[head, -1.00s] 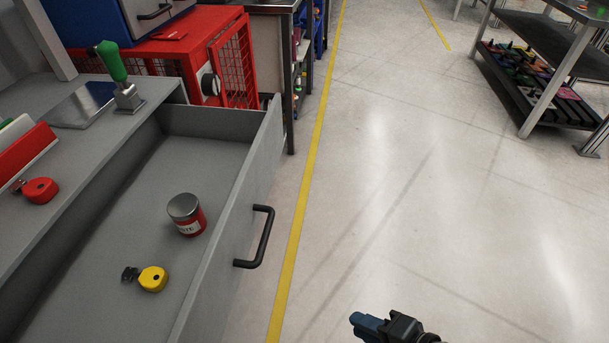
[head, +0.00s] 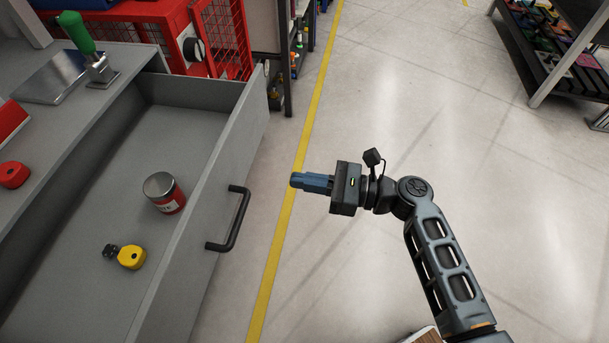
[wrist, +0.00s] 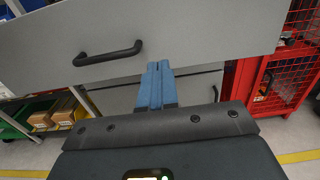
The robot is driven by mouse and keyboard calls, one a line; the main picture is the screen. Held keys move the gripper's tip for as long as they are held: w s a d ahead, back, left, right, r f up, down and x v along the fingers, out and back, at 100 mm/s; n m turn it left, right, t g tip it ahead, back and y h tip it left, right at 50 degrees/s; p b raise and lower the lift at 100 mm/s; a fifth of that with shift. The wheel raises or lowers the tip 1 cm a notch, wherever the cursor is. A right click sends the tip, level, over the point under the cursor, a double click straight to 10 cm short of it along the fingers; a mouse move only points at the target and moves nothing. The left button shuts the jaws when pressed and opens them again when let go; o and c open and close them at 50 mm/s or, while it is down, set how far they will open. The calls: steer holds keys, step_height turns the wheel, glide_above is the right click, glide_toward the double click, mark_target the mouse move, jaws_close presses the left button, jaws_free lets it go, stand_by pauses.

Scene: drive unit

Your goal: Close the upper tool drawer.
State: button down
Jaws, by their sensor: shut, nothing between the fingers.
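The upper tool drawer (head: 192,262) is grey and pulled out at the left in the head view. Its black bar handle (head: 236,218) is on the front panel. Inside lie a red tin with a grey lid (head: 164,193) and a yellow tape measure (head: 131,257). My gripper (head: 293,180) is shut and empty, to the right of the drawer front and apart from it, its fingers pointing at the panel. In the wrist view the blue fingers (wrist: 159,66) show before the drawer front (wrist: 215,45), with the handle (wrist: 107,53) to their left.
On the worktop left of the drawer are a green-handled lever (head: 80,38) and a red tape measure (head: 13,174). A red mesh cage (head: 218,42) stands behind the drawer. A shelf rack (head: 555,50) is at the far right. The floor between is clear.

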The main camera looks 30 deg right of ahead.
mark_target(236, 171)
steer(key=x, duration=1.1)
steer(key=shift+w+a, duration=0.1)
steer(key=shift+w+a, duration=0.35)
steer(key=shift+a, duration=0.15)
steer(key=b+x, duration=0.8)
steer(key=x, duration=1.5)
steer(key=shift+w+a+f, duration=0.1)
steer(key=shift+w+a, duration=0.2)
steer(key=shift+a, duration=0.05)
steer(key=shift+w+a+r, duration=0.15)
steer(key=shift+r, duration=0.15)
steer(key=shift+a+r, duration=0.1)
